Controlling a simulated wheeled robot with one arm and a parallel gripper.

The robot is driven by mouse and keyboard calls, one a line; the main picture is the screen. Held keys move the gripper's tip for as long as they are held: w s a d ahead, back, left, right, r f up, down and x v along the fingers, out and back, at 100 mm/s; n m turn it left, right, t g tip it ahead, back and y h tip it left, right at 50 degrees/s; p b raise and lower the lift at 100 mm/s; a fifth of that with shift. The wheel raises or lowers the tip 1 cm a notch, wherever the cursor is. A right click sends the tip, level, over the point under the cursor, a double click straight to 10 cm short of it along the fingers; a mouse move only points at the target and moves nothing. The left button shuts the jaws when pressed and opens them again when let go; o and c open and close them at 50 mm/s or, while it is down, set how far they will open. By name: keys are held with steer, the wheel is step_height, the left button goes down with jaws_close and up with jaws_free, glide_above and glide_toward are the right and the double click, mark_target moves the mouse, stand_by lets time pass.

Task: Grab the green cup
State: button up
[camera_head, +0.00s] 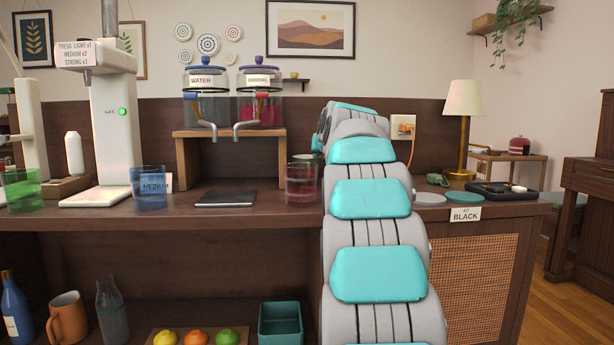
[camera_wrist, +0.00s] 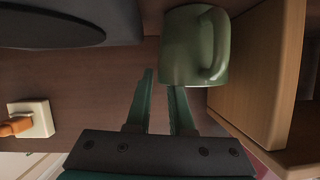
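In the wrist view a plain green cup (camera_wrist: 190,48) with a handle at its right stands just beyond my gripper (camera_wrist: 162,80). The gripper's two dark green fingers are apart with nothing between them. The right fingertip is at the cup's near edge; I cannot tell whether it touches. The left finger is clear of the cup, to its left. In the head view my arm hides the gripper, and only a greenish bit, likely the cup (camera_head: 307,158), shows behind a reddish glass.
A wooden stand (camera_head: 228,138) carries two drink dispensers; its side panel (camera_wrist: 255,75) is close right of the cup in the wrist view. The reddish glass (camera_head: 300,185) stands left of my arm. A clear green glass (camera_head: 21,190) and a blue glass (camera_head: 149,189) are farther left.

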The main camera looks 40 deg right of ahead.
jaws_close()
steer(key=shift+f, duration=0.15)
stand_by(0.9)
